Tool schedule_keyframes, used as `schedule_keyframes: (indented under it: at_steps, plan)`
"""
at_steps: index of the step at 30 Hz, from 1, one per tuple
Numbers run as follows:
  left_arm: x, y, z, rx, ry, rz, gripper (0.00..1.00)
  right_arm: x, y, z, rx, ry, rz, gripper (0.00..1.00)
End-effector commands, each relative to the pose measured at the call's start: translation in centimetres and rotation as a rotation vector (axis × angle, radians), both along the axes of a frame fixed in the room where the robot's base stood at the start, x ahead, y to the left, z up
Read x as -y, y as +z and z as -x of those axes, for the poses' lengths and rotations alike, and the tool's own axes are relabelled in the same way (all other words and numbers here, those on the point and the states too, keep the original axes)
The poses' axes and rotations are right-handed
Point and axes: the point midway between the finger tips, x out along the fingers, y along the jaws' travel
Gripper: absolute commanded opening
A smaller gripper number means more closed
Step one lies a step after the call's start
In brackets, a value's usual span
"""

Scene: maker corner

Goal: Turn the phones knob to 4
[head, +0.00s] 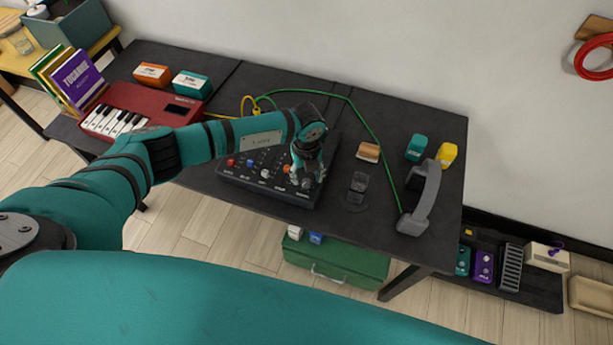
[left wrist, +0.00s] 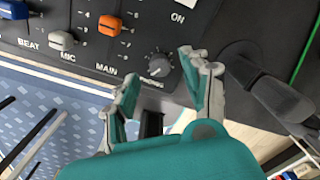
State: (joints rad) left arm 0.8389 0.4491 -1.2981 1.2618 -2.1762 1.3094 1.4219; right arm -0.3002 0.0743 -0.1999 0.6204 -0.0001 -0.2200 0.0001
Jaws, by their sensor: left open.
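The phones knob (left wrist: 158,65) is a small dark grey round knob at the mixer's near right corner, with the label "PHONES" below it in the left wrist view. A light mark shows on its lower left part; the exact setting is too small to read. My left gripper (left wrist: 160,70) is open, with its fingertips on either side of the knob in that view; I cannot tell whether they touch it. In the head view the black mixer (head: 233,177) lies on the dark table, and my left gripper (head: 306,178) covers the knob's corner. My right gripper is not in view.
An orange MAIN slider (left wrist: 109,25) and a white MIC slider (left wrist: 61,41) sit left of the knob. A grey handset-like object (head: 425,195) and a dark stand (head: 357,190) are right of the mixer. A red keyboard (head: 150,103) stands left. A green cable (head: 369,122) crosses the table.

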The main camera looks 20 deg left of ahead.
Motion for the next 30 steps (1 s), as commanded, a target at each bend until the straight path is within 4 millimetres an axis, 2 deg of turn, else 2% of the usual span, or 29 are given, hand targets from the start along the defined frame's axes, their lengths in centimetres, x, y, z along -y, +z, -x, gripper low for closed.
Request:
schedule_keyframes:
  at_steps: [6,17,27,30]
  plan:
    - [0.0,-2.4,0.0,-0.001,0.000,0.000,0.48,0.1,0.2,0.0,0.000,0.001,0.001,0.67]
    - [0.0,-2.8,0.0,0.000,-0.001,0.000,0.47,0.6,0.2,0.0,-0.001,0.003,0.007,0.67]
    - [0.0,-2.7,0.0,0.000,0.000,0.000,0.02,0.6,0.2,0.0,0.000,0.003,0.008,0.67]
    - [0.0,-2.7,0.0,0.000,0.000,0.000,0.00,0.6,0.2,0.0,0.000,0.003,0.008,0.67]
